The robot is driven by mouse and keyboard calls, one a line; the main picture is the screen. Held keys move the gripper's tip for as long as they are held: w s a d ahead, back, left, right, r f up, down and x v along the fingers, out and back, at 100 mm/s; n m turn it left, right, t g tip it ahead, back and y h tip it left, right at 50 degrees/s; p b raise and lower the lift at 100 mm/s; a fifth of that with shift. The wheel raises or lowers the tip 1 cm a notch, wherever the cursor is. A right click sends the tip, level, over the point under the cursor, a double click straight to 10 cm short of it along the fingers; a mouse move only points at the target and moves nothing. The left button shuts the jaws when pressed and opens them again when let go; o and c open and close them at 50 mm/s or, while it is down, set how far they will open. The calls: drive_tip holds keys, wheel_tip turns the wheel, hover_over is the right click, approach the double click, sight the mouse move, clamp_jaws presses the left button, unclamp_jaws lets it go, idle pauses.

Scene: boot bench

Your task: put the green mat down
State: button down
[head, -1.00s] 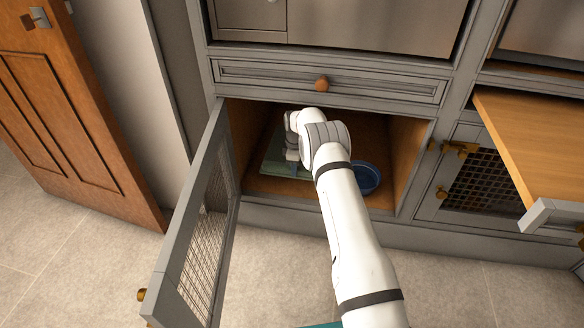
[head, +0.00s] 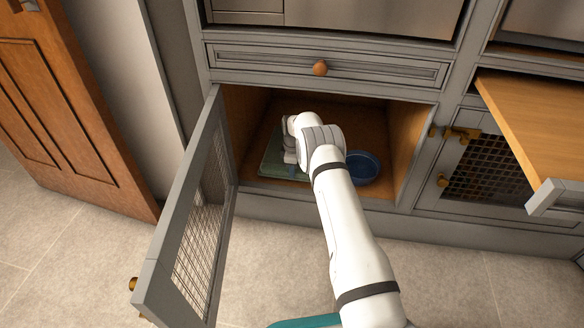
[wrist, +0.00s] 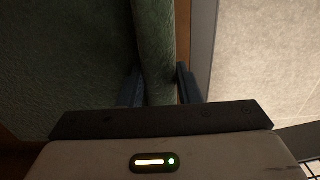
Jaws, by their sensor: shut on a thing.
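The green mat (head: 272,160) is inside the open lower cupboard, at its left side, low near the cupboard floor. My gripper (head: 291,168) reaches into the cupboard and is largely hidden by my own arm in the head view. In the wrist view, the two dark fingers of my gripper (wrist: 159,88) are on either side of a rounded, rolled-looking edge of the green mat (wrist: 75,65). The gripper is shut on that edge. I cannot tell whether the mat's underside rests fully on the cupboard floor.
A blue bowl (head: 362,167) stands in the cupboard, right of my arm. The mesh door (head: 188,225) hangs open at the left. A closed drawer (head: 390,73) is above the opening. A wooden board (head: 535,125) juts out at the right.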

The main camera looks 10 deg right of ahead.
drive_tip(key=shift+f, duration=0.4)
idle(0.3)
drive_tip(key=c, duration=1)
unclamp_jaws()
drive_tip(key=shift+o, duration=0.2)
